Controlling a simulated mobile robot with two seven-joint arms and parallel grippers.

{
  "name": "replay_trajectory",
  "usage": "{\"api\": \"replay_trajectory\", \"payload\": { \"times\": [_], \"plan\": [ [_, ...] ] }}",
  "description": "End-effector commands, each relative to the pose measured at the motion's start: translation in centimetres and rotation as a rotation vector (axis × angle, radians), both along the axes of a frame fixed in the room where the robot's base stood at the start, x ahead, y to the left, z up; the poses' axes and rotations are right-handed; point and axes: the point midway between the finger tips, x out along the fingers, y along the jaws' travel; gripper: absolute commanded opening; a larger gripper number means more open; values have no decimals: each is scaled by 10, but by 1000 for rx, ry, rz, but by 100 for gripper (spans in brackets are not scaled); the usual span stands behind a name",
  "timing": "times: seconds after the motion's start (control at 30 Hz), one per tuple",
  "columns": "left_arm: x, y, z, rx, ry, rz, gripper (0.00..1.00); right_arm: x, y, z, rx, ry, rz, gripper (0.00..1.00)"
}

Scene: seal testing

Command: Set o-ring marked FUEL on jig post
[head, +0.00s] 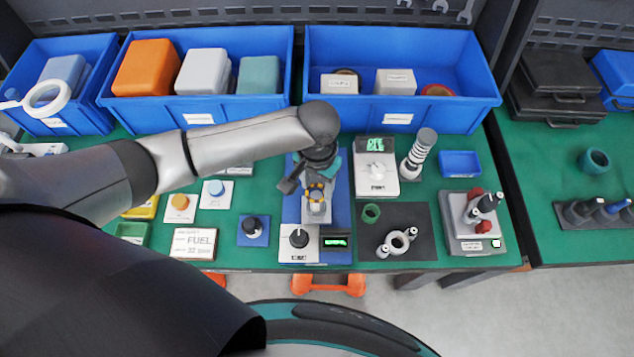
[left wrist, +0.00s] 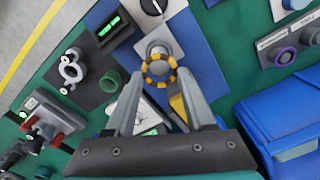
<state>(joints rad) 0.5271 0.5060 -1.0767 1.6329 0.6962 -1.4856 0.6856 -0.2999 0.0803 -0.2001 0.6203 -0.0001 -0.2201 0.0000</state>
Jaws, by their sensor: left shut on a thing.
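My left gripper (head: 317,192) points down over the blue plate of the jig (head: 341,205). It is shut on a yellow and dark striped o-ring, which sits between the fingertips in the left wrist view (left wrist: 158,69). The grey jig post (left wrist: 154,48) shows through and just beyond the ring. I cannot tell whether the ring is around the post or above it. A white card marked FUEL (head: 195,242) lies at the front left of the bench. No marking is readable on the ring. My right gripper is out of view.
A console with a dial and green display (head: 335,243) stands in front of the jig. A green ring (head: 371,213) and a grey ring fixture (head: 398,243) lie on the dark mat to the right. Blue bins (head: 405,115) line the back.

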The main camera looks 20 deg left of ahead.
Motion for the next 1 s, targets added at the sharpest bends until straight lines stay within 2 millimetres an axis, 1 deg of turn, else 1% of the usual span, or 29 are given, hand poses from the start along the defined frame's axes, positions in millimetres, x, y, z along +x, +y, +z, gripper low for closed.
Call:
{"api": "replay_trajectory", "payload": {
  "times": [1.0],
  "plan": [
    [0, -1, -12, -1, 0, 0, 23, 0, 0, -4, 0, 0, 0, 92]
  ]
}}
